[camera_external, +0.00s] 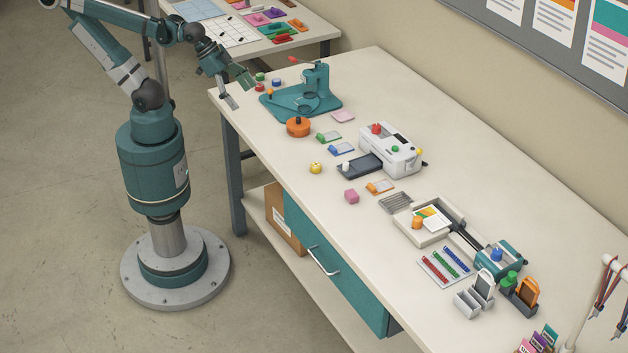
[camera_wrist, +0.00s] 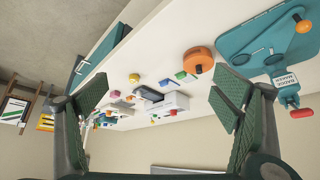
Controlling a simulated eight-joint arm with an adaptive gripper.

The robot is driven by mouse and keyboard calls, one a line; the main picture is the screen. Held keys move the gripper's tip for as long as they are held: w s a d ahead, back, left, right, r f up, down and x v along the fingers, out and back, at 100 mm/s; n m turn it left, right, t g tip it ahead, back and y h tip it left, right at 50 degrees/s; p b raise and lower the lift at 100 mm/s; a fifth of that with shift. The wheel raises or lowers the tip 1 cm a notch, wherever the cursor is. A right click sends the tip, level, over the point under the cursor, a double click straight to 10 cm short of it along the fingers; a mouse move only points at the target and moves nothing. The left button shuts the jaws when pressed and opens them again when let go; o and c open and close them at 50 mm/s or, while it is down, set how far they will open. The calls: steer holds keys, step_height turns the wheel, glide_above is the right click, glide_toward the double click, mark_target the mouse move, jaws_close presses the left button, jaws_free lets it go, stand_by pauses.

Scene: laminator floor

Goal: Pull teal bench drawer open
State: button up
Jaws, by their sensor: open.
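The teal bench drawer (camera_external: 345,284) is under the front edge of the white bench, and its front looks about flush with that edge. Its silver bar handle (camera_external: 322,261) sits mid-front. In the wrist view the teal drawer (camera_wrist: 103,46) shows at upper left, with its handle partly visible. My gripper (camera_external: 240,88) is open and empty at the far left end of the bench, well away from the drawer. In the wrist view my gripper (camera_wrist: 165,98) has its green ridged fingers spread wide, with nothing between them close up.
A teal badge press (camera_external: 312,92) and orange round tin (camera_external: 298,127) stand near my gripper. A white laminator (camera_external: 388,148) and small items cover the bench top (camera_external: 262,140). A cardboard box (camera_external: 283,222) sits on the lower shelf left of the drawer. Floor before the drawer is clear.

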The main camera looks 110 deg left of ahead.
steer(key=shift+w+r, duration=0.1)
steer(key=c, duration=1.4)
steer(key=shift+w+d+r, duration=0.25)
steer(key=shift+w+r, duration=0.05)
steer(key=shift+w, duration=0.2)
steer(key=c, duration=0.6)
steer(key=w+d+m+g+p, duration=0.1)
steer(key=w+d+m+g, duration=0.1)
steer(key=w+d, duration=0.8)
steer(key=w+d+m+g+p, duration=0.1)
steer(key=w+d+m, duration=0.2)
steer(key=w+d, duration=0.8)
steer(key=w+d+f+m+g+p, duration=0.1)
steer(key=w+d+f+m, duration=0.1)
steer(key=w+d+f, duration=0.6)
steer(key=w+d+f+m+g+y+p, duration=0.1)
steer(key=w+d+f, duration=0.8)
steer(key=d+f, duration=0.6)
steer(key=shift+m+g+y, duration=0.3)
steer(key=shift+m, duration=0.1)
steer(key=shift+w+a, duration=0.1)
steer(key=shift+w, duration=0.05)
